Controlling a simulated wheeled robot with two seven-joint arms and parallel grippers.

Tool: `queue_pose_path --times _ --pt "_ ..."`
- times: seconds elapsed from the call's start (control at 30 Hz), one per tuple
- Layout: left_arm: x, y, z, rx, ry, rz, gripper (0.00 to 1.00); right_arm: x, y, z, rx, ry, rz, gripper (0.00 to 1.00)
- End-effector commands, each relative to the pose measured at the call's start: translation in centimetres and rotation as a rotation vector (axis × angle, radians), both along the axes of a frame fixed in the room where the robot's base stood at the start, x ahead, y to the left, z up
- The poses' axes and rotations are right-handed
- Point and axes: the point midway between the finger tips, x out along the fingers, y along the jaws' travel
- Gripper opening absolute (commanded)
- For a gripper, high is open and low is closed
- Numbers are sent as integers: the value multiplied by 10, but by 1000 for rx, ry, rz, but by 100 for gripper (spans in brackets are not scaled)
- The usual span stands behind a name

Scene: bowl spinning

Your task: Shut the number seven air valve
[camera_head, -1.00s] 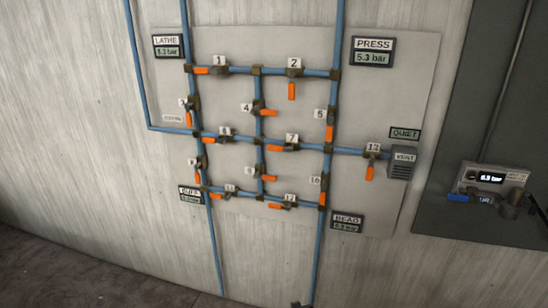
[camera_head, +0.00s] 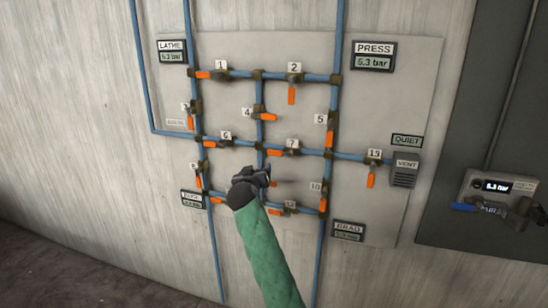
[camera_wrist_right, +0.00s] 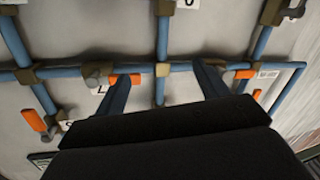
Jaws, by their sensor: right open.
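The number seven valve (camera_head: 292,152) sits on the middle horizontal blue pipe, under its white "7" label. Its orange handle (camera_head: 274,153) points left, along the pipe. My right gripper (camera_head: 255,176) is in front of the panel, just below and left of that handle. In the right wrist view, turned about upside down, my right gripper (camera_wrist_right: 161,72) is open, fingers wide apart. The left-hand finger overlaps the number seven handle (camera_wrist_right: 135,79), whose tip shows between the fingers. I cannot tell whether they touch. My left gripper is not in view.
Other orange-handled valves surround it: number six (camera_head: 226,142) to the left, number four (camera_head: 259,113) above. A vent box (camera_head: 404,170) and pressure displays (camera_head: 373,56) flank the pipes. A blue-handled regulator (camera_head: 490,195) is at the far right.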

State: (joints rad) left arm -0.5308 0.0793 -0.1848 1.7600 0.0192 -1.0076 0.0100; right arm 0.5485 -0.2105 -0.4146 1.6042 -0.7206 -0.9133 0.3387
Motion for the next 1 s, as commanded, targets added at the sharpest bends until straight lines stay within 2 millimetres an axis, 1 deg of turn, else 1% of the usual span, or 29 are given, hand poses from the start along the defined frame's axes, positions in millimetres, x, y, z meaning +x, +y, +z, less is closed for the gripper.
queue_pose_path --times 0.03,0.1,0.2,0.33,0.43,0.57,0.67,0.77,0.9,1.0 --pt "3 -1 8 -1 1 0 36 -5 -3 9 7 -24 -32 73" --pt "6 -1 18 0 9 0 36 -10 -11 21 25 -63 -83 73" --pt "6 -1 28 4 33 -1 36 -16 -25 34 71 -113 -159 73" --pt "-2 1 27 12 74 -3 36 -20 -36 37 147 -149 -217 73" --pt "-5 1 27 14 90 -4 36 -20 -37 36 207 -157 -227 73" --pt "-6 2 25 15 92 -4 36 -19 -38 36 246 -163 -229 73" --pt "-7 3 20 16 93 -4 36 -15 -39 37 250 -164 -229 73" --pt "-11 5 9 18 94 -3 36 -8 -41 38 249 -164 -229 73" --pt "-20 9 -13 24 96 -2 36 6 -46 38 247 -163 -230 73" --pt "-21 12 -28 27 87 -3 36 19 -50 39 246 -163 -229 73"
